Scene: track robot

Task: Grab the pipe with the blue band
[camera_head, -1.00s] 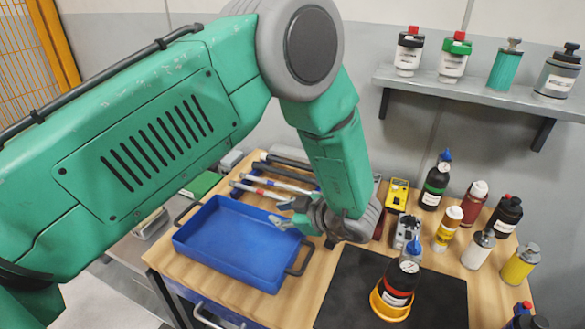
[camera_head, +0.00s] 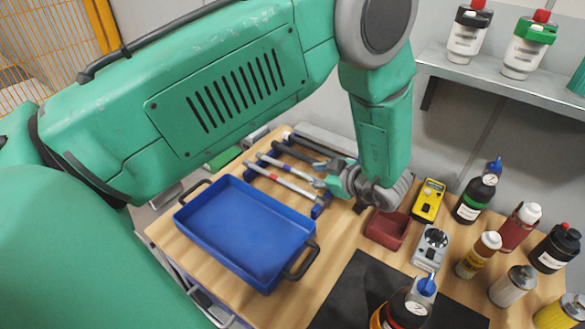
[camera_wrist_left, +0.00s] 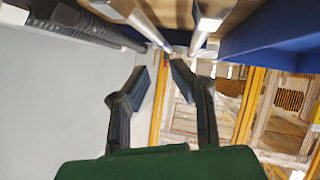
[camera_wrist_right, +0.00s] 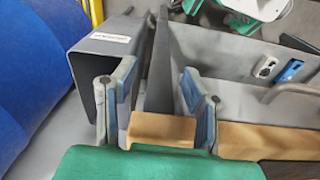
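Several pipes lie side by side on a blue rack at the back of the table. The pipe with the blue band (camera_head: 290,169) lies between a pipe with a red band (camera_head: 283,181) and a dark one. My left gripper (camera_head: 326,182) is at the right ends of these pipes. In the left wrist view my left gripper (camera_wrist_left: 158,72) is open and empty, with pipe ends above its fingers; the bands cannot be told apart there. My right gripper (camera_wrist_right: 155,95) is open and empty beside the table's wooden edge, outside the head view.
A blue tray (camera_head: 210,186) stands in front of the rack. A dark red bin (camera_head: 388,232), a yellow meter (camera_head: 429,200), a grey device (camera_head: 430,247) and several bottles stand to the right. A black mat (camera_head: 345,290) lies at the front. A shelf (camera_head: 520,88) hangs behind.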

